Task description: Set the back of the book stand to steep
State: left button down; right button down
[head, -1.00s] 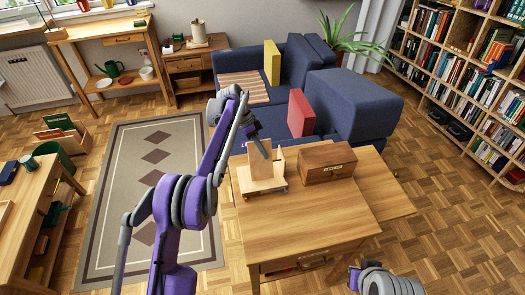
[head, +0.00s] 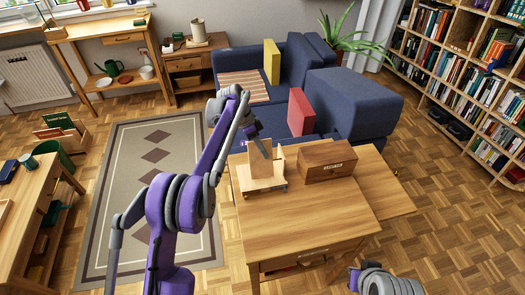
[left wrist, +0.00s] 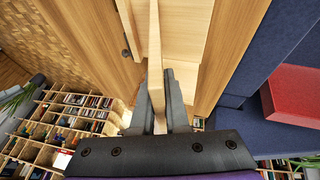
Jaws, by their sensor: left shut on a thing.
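The book stand (head: 264,184) is pale wood and stands at the back left of the wooden table. Its back (head: 260,166) is a raised board on the base; how far it leans is hard to tell. My left gripper (head: 264,150) is at the top of this board. In the left wrist view the fingers of my left gripper (left wrist: 165,98) are shut on the thin edge of the back (left wrist: 155,45), one finger on each side.
The front of the table (head: 300,220) is clear.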

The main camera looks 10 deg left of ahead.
aim_at(250, 142)
pick_arm(q)
jog(key=shift+s+d+r, duration=0.1)
jog(key=shift+s+d, duration=0.1)
jog(key=shift+s, duration=0.2)
jog(key=shift+s+d+r, duration=0.1)
jog(key=shift+s+d, duration=0.05)
jog(key=shift+s, duration=0.25)
jog(key=c, duration=0.9)
grip_release()
pick_arm(e)
jog(key=shift+s+d+f, duration=0.1)
jog(key=shift+s+d, duration=0.1)
jog(key=shift+s, duration=0.25)
pick_arm(q)
jog(key=shift+a, duration=0.1)
jog(key=p+v, duration=0.1)
jog(key=v, duration=0.9)
jog(key=shift+s+a+r, duration=0.1)
jog(key=shift+r, duration=0.25)
pick_arm(e)
jog(key=shift+w+r, duration=0.2)
jog(key=shift+r, duration=0.45)
